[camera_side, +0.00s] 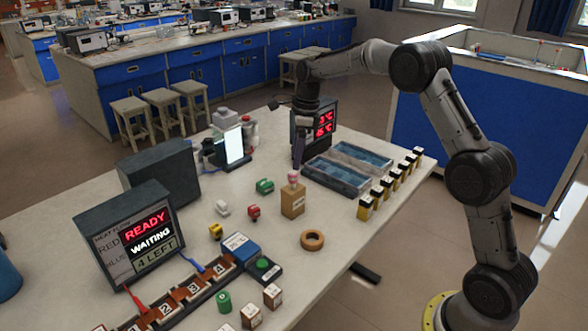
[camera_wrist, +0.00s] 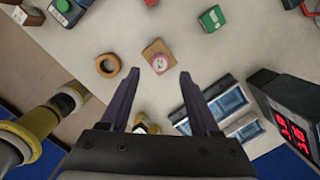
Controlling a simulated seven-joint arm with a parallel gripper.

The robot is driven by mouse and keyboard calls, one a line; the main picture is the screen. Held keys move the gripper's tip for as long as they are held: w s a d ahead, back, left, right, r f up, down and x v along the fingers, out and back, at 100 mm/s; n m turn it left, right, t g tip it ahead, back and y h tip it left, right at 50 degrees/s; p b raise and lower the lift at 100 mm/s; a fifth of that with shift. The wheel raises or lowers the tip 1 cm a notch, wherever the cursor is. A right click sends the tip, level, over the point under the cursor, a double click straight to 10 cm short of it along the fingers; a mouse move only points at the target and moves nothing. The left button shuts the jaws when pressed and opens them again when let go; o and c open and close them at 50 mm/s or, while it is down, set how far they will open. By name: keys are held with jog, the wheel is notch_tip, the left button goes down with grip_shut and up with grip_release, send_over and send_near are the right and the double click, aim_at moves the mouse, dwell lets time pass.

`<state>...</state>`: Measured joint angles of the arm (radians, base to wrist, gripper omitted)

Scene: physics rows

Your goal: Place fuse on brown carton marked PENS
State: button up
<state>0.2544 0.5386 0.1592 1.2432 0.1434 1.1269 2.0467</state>
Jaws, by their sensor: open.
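A brown carton (camera_side: 292,203) stands upright near the middle of the table, with a pale label too small to read. It also shows in the wrist view (camera_wrist: 152,47). A small pink round piece with a pale marked top (camera_side: 293,177) rests on the carton; it also shows in the wrist view (camera_wrist: 160,64). It may be the fuse, but I cannot tell for certain. My gripper (camera_side: 298,164) points down just above the pink piece. In the wrist view my gripper (camera_wrist: 158,73) has its fingers wide apart with nothing between them.
A tray with blue compartments (camera_side: 347,170) and a red-digit display (camera_side: 325,126) stand close behind right. A row of yellow-black blocks (camera_side: 388,186) lines the right edge. A brown ring (camera_side: 312,240), green part (camera_side: 265,186) and red part (camera_side: 254,212) lie around the carton.

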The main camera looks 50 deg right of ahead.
notch_tip(320, 180, up, 6)
jog(key=shift+s+d, duration=0.25)
jog(key=shift+s, duration=0.15)
jog(key=s+a+r+n+t, duration=0.1)
jog(key=s+a+r+n, duration=0.2)
jog(key=s+n, duration=0.25)
jog(key=s+a+r+n+t+h, duration=0.1)
jog(key=s+a+r+n, duration=0.25)
jog(key=s, duration=0.35)
jog(key=s+a+r+n, duration=0.2)
jog(key=s+n, duration=0.3)
jog(key=s, duration=0.1)
jog(key=s+a+f+n+t, duration=0.1)
jog(key=s+f+n, duration=0.2)
jog(key=s+n, duration=0.3)
jog(key=s+a+f+n+t, duration=0.1)
jog(key=s+f+n, duration=0.2)
jog(key=s+n, duration=0.4)
jog(key=s, duration=0.3)
jog(key=shift+s+a, duration=0.35)
